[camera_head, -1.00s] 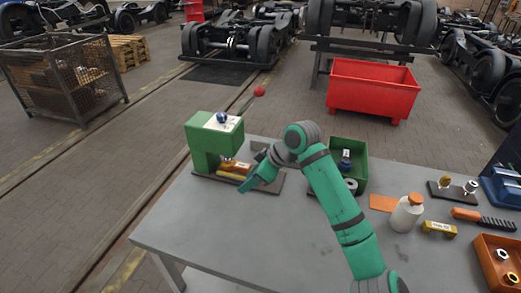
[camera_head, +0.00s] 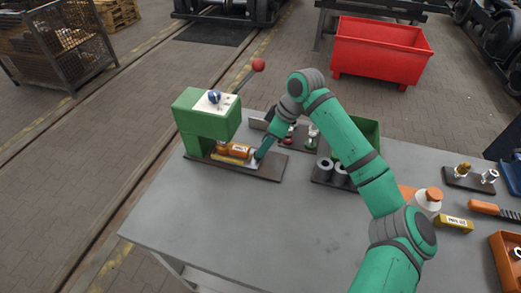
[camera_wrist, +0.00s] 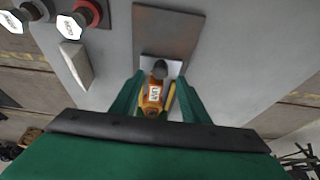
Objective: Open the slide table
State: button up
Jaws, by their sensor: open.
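A green press (camera_head: 203,115) with a red-knobbed lever stands at the table's back left, on a dark base plate (camera_head: 270,168). At its foot is the slide table, a light metal plate (camera_head: 247,162) bearing an orange labelled part (camera_head: 236,149) and a yellow bar. My gripper (camera_head: 260,154) is low at the right end of this plate. In the wrist view, my open gripper (camera_wrist: 161,77) has its fingers on either side of a dark round knob (camera_wrist: 160,69) and the orange part (camera_wrist: 153,98). I cannot tell whether they touch; the press head is out of that view.
Grey rings (camera_head: 325,165) and a green bin (camera_head: 366,132) are right of my gripper, partly behind my arm. A white bottle (camera_head: 428,200) and a yellow box (camera_head: 455,223) stand further right. The table front (camera_head: 220,220) is clear.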

jog(key=shift+x, duration=2.2)
grip_shut()
